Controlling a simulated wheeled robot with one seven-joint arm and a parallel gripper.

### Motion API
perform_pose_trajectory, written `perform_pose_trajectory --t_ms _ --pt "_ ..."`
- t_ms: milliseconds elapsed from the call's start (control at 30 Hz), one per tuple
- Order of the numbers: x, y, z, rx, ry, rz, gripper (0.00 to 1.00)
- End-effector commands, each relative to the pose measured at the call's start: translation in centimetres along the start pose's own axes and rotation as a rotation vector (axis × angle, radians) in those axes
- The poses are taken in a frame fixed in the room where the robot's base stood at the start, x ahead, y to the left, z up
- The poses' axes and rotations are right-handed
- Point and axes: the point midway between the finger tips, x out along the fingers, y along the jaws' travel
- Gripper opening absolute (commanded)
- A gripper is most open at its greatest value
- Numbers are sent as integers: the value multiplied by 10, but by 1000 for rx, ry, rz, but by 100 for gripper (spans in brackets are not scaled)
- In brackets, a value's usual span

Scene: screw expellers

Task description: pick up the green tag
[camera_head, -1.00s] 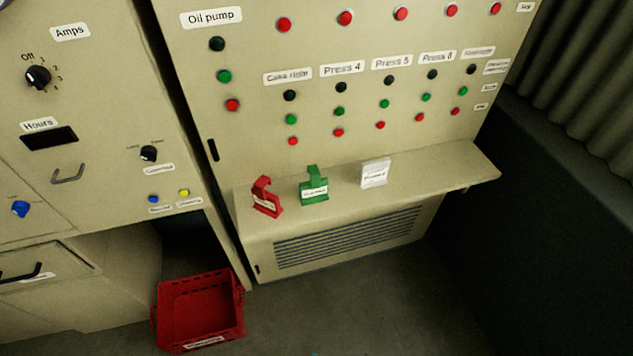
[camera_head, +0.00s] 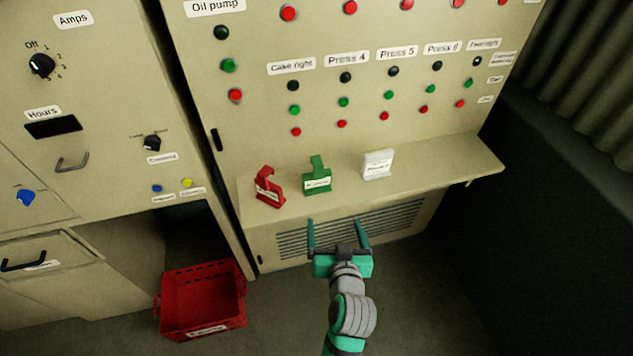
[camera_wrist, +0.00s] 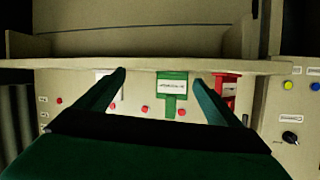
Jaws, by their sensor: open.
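The green tag (camera_head: 317,178) stands on the narrow ledge of the control cabinet, between a red tag (camera_head: 269,188) on its left and a white tag (camera_head: 378,164) on its right. It has a white label on its front. My gripper (camera_head: 337,222) is open and empty, in front of and apart from the ledge, with its fingers pointing toward the cabinet. In the wrist view, which looks upside down, the green tag (camera_wrist: 171,88) shows between the two open fingers (camera_wrist: 160,82), beyond their tips.
The ledge (camera_head: 440,168) runs along the cabinet below rows of red, green and black buttons. A vent grille (camera_head: 400,222) lies under it. A red crate (camera_head: 203,300) sits on the floor at the left. A dark wall (camera_head: 540,220) stands at the right.

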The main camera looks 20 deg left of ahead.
Motion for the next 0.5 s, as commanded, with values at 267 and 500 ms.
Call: perform_pose_trajectory --t_ms 267,500 --pt "26 -16 -69 -130 -27 -135 88" --pt "33 -22 -86 -177 -45 -176 88"
